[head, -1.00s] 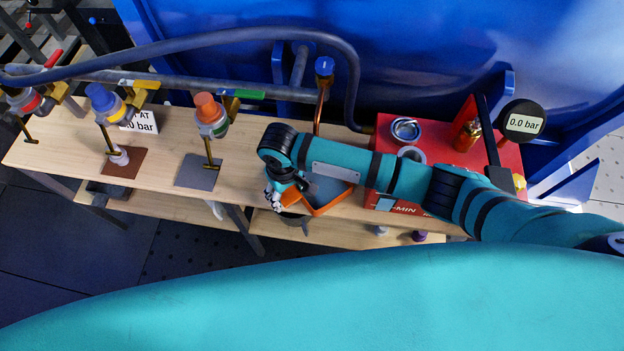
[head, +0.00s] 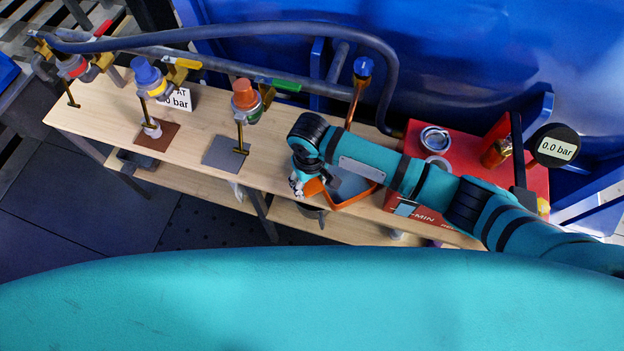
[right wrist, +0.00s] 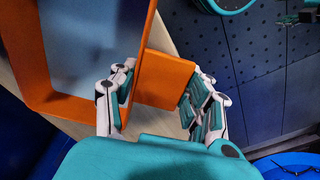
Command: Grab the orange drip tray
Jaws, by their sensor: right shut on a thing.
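The orange drip tray (head: 353,198) is at the front edge of the wooden bench, partly hidden under my right forearm in the head view. It has an orange rim and a grey-blue inside. In the right wrist view the orange tray (right wrist: 100,112) fills the upper left, and its flat orange tab (right wrist: 165,80) sticks out between my fingers. My right gripper (right wrist: 160,100) is shut on that tab, with one finger on each side. In the head view my right gripper (head: 305,186) is at the tray's left end. My left gripper is not in view.
A grey pad (head: 226,154) and a brown pad (head: 156,137) lie on the bench (head: 110,112) to the left, under valves with blue and orange caps. A red box (head: 470,160) with a gauge (head: 556,147) stands to the right. A lower shelf (head: 340,230) runs below.

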